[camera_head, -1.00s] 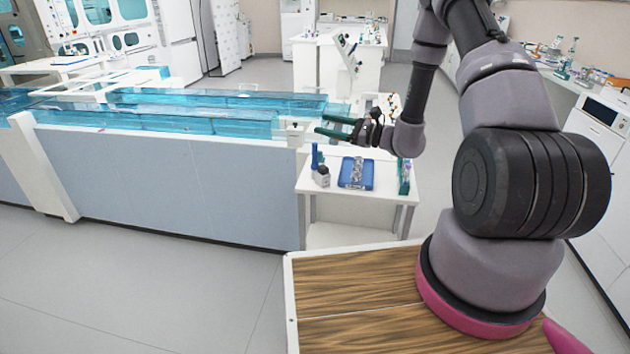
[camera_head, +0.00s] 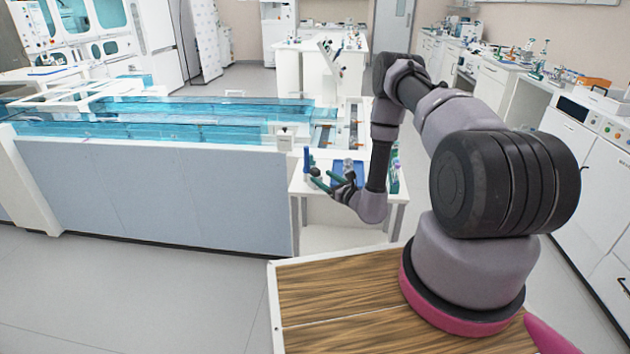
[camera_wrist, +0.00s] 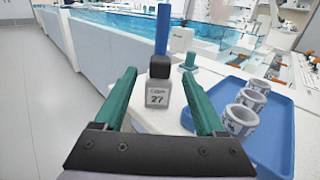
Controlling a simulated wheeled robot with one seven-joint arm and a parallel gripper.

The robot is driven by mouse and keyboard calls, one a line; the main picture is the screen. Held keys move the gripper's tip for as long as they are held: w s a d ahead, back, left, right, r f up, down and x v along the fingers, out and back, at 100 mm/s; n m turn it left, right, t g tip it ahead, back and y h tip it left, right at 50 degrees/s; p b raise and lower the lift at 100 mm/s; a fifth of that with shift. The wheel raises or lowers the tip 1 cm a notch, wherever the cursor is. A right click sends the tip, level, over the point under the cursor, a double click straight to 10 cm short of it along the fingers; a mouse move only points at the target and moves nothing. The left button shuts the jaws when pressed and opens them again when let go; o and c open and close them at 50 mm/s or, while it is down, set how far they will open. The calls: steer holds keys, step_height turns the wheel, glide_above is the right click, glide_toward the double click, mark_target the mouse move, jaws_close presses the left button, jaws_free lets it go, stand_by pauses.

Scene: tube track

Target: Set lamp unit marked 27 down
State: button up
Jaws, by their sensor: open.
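The lamp unit marked 27 (camera_wrist: 158,97) is a small grey block with a dark top. In the wrist view it stands upright on the white side table (camera_wrist: 150,122). My gripper (camera_wrist: 159,74) is open, with its green fingers to the left and right of the unit in the picture. Gaps show between the unit and both fingers, and nothing is held. In the head view my gripper (camera_head: 321,180) is low over the table, and the unit is largely hidden there.
A blue upright rod (camera_wrist: 162,28) rises behind the unit. A blue tray (camera_wrist: 281,140) with three pale ring-shaped cups lies close to the right finger. A green post (camera_wrist: 189,60) stands behind that finger. The long water tank (camera_head: 190,135) lies to the left.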

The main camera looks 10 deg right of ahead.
mark_target(318, 173)
steer(key=x, duration=0.5)
steer(key=shift+w+r, duration=0.15)
steer(key=shift+r, duration=0.05)
jaws_close()
